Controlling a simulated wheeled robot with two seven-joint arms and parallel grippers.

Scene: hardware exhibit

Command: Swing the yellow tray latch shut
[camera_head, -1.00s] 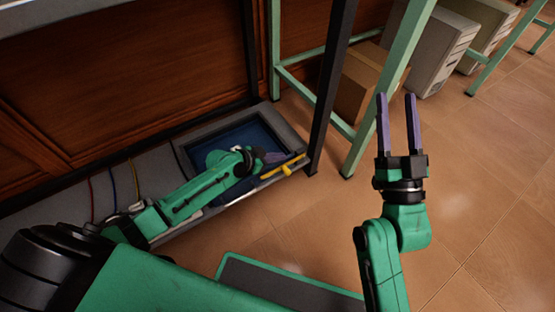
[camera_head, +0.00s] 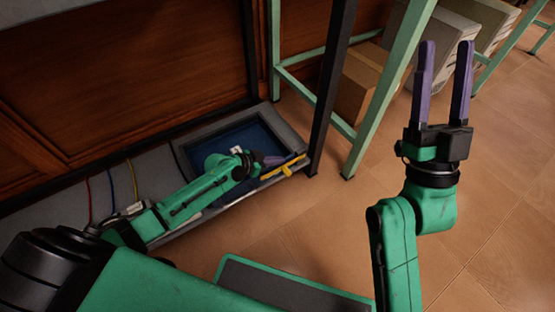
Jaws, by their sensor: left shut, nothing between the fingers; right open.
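The yellow latch (camera_head: 284,170) is at the front right edge of the blue-floored tray (camera_head: 198,147), which is set in the grey low shelf. The latch bar slants up to the right, with a knob near its middle. My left gripper (camera_head: 281,160) is shut and empty over the tray's right part, with its purple fingertips right beside the latch. I cannot tell whether they touch it. My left arm hides part of the tray. My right gripper (camera_head: 446,85) is open and empty, raised over the floor at the right, fingers pointing up in the picture.
Red, blue and yellow cables (camera_head: 112,190) lie on the shelf to the left. A black post (camera_head: 331,90) rises just right of the tray. Behind it stand a green frame (camera_head: 388,85), a cardboard box (camera_head: 358,85) and grey computer cases (camera_head: 455,35). The tiled floor in front is largely clear.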

